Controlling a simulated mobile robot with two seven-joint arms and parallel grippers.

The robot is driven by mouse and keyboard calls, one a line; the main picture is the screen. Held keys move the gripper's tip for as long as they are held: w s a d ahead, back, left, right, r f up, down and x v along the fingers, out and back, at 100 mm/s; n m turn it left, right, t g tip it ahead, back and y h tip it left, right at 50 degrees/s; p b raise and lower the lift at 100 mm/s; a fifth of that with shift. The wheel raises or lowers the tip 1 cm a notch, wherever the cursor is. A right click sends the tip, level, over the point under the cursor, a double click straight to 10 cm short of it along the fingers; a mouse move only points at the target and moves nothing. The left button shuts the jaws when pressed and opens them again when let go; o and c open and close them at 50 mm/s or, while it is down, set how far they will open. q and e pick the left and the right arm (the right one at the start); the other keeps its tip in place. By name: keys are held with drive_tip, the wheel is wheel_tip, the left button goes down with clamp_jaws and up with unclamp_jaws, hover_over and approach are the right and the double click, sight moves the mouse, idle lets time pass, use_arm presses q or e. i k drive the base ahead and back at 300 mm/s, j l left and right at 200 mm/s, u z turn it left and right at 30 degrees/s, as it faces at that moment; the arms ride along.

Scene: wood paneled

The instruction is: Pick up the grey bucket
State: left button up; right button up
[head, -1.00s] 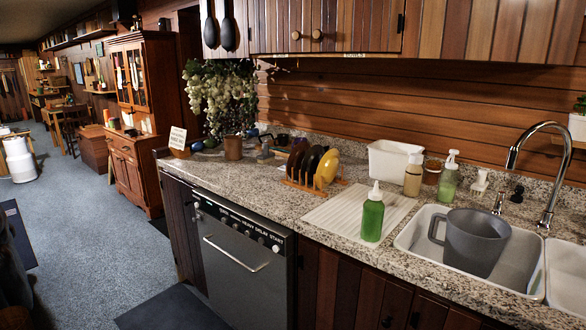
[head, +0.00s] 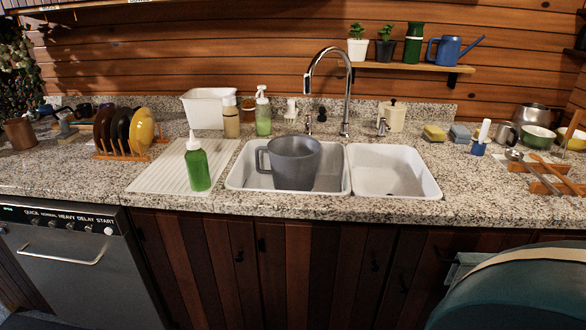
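The grey bucket (head: 294,163) stands upright in the left basin of the white double sink (head: 236,183). Its handle is on its left side, and its rim rises above the counter level. Neither of my grippers shows in the head view, so nothing of mine is seen touching the bucket.
A green soap bottle (head: 198,168) stands on the white drainboard (head: 152,178) left of the sink. The tall faucet (head: 346,95) rises behind the basins. The right basin (head: 392,171) looks empty. A large dark teal rounded object (head: 515,292) fills the lower right corner.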

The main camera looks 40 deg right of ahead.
sight(288, 166)
drive_tip(key=i+j, duration=0.15)
drive_tip(key=i+j+z, duration=0.55)
drive_tip(key=i+j, duration=0.05)
drive_tip(key=i, duration=0.15)
